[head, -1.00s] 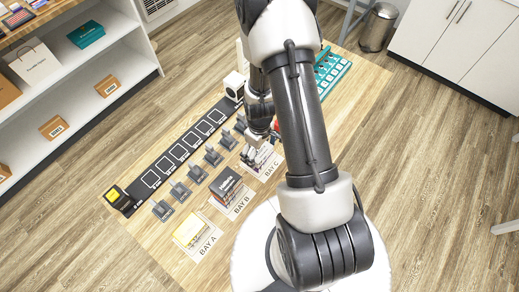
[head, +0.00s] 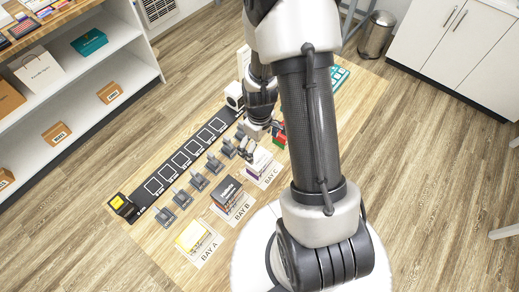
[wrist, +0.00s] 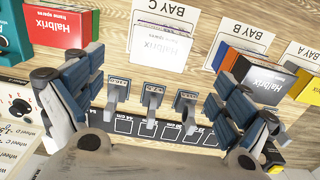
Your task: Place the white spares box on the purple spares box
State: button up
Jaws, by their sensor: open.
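The white spares box (wrist: 158,48) lies at BAY C in the wrist view, with a thin purple edge, seemingly the purple spares box (wrist: 163,29), showing at its far side. In the head view the white box (head: 259,158) appears on top of the purple box (head: 262,171), most of which is hidden under it. How squarely they line up is hard to tell. My gripper (wrist: 160,80) is open and empty, its fingers spread wide on the near side of the white box and apart from it. In the head view my gripper (head: 247,148) is left of the stack.
A dark Halbrix box (wrist: 262,82) tops a stack at BAY B. A yellow and white box (head: 191,236) lies at BAY A. A red Halbrix box (wrist: 62,30) stands left of BAY C. Several grey holders (head: 198,181) line the dark marked strip (head: 152,187).

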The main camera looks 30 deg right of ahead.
jog(key=s+a+r+m+t, duration=0.1)
jog(key=a+r, duration=0.2)
jog(key=r, duration=0.7)
jog(key=s+a+r+m+t, duration=0.1)
jog(key=a+r, duration=0.1)
jog(key=r, duration=0.9)
jog(key=s+a+r+m+t, duration=0.2)
jog(key=s+a+r, duration=0.3)
jog(key=s+r, duration=0.6)
jog(key=shift+s+a+t, duration=0.3)
jog(key=shift+a, duration=0.05)
jog(key=shift+f, duration=0.1)
